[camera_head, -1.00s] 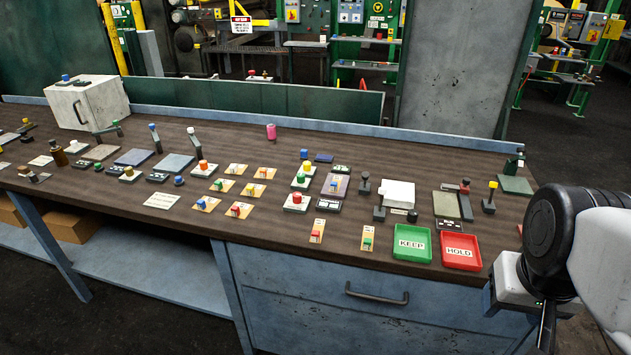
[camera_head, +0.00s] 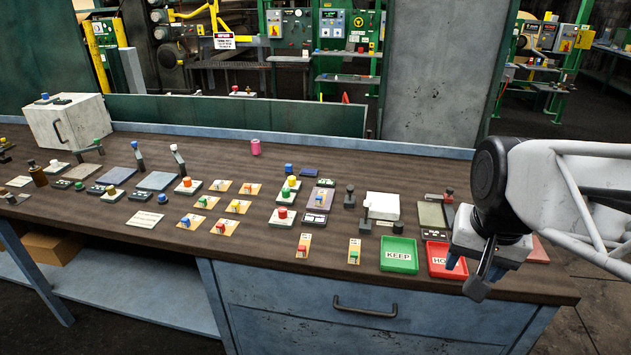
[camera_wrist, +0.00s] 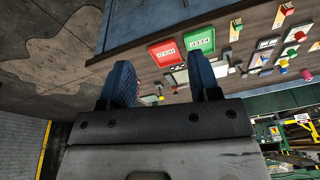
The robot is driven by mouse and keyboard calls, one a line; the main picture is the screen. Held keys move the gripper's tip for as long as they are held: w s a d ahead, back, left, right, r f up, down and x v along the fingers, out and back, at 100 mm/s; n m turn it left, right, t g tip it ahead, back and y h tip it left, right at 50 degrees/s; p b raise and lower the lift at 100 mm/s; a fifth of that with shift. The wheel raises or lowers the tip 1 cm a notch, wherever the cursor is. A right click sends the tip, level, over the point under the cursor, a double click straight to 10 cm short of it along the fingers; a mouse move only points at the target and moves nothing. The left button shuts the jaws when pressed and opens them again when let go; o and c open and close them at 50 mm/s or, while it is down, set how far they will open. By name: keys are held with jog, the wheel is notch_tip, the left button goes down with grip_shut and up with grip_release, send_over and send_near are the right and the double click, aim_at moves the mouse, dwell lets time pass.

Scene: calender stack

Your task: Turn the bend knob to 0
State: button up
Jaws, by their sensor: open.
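Several small knobs stand on the bench, among them a blue knob (camera_head: 163,198) on a dark base left of the middle and another blue knob (camera_head: 288,168) near the back. Their labels are too small to read, so I cannot tell which one is the bend knob.
Upright levers, a white block (camera_head: 382,206) and rows of coloured buttons crowd the bench top. A white box (camera_head: 70,122) stands at the far left. A low blue rail runs along the back edge.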

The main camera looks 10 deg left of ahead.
jog(key=w+a+m, duration=0.4)
jog(key=w+a, duration=0.4)
jog(key=w, duration=0.5)
jog(key=m+g, duration=0.2)
jog(key=m, duration=0.7)
send_over(282, 209)
notch_tip(282, 209, down, 17)
jog(key=shift+f, duration=0.15)
jog(key=shift+f, duration=3.75)
jog(key=shift+c, duration=0.3)
